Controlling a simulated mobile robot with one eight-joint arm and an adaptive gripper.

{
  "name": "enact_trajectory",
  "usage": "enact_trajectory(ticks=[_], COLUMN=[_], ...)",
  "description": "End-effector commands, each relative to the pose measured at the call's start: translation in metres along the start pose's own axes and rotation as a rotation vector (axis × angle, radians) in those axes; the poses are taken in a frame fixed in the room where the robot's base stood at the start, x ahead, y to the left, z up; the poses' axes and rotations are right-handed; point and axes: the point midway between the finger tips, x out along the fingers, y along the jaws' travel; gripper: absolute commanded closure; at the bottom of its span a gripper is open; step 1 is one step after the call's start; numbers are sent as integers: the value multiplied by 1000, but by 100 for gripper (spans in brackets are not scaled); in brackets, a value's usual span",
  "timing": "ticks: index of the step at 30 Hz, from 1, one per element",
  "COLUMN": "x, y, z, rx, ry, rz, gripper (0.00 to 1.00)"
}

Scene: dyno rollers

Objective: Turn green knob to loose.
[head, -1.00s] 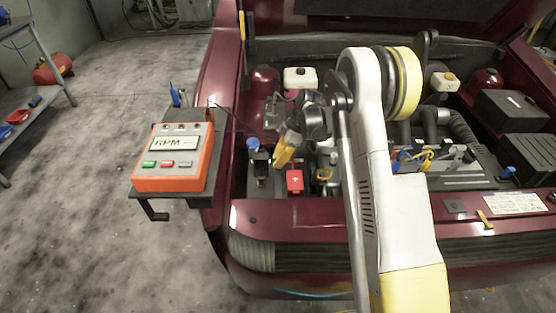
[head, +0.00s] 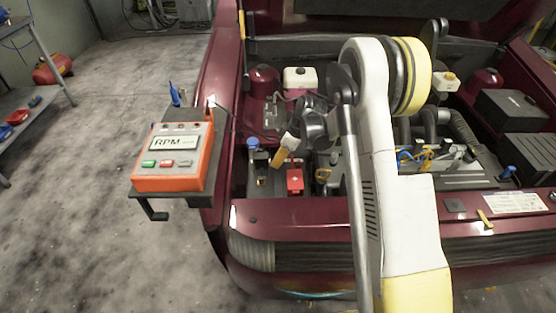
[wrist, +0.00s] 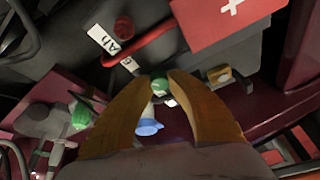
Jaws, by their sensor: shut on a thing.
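In the wrist view, a small round green knob (wrist: 160,86) sits between the tips of my two orange-yellow fingers. My gripper (wrist: 162,78) is shut on it. In the head view, my gripper (head: 279,160) points down into the left side of the engine bay, and the green knob is hidden there. The knob's turn angle and any loose marking cannot be read. A blue cap (wrist: 149,127) shows below the knob, between the fingers, in the wrist view.
A second green part (wrist: 81,117) lies left of the fingers. A red cover with a white plus (wrist: 228,18) and a black battery are close by. In the head view, an orange RPM box (head: 172,157) stands left of the maroon car (head: 300,213).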

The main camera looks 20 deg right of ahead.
Motion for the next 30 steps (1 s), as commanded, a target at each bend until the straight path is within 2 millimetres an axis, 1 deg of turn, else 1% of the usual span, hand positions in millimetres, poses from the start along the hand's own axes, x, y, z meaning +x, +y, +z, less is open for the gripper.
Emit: enact_trajectory(ticks=[4, 5, 6, 7, 16, 19, 23, 30], x=[0, 0, 0, 0, 0, -7, -28, -82], y=[0, 0, 0, 0, 0, 0, 0, 0], z=[0, 0, 0, 0, 0, 0, 0, 0], rx=[-1, -1, -1, -1, -1, -1, -1, 0], ry=[0, 0, 0, 0, 0, 0, 0, 0], rz=[-1, -1, -1, -1, -1, 0, 0, 0], gripper=[100, 77, 64, 55, 54, 54, 54, 54])
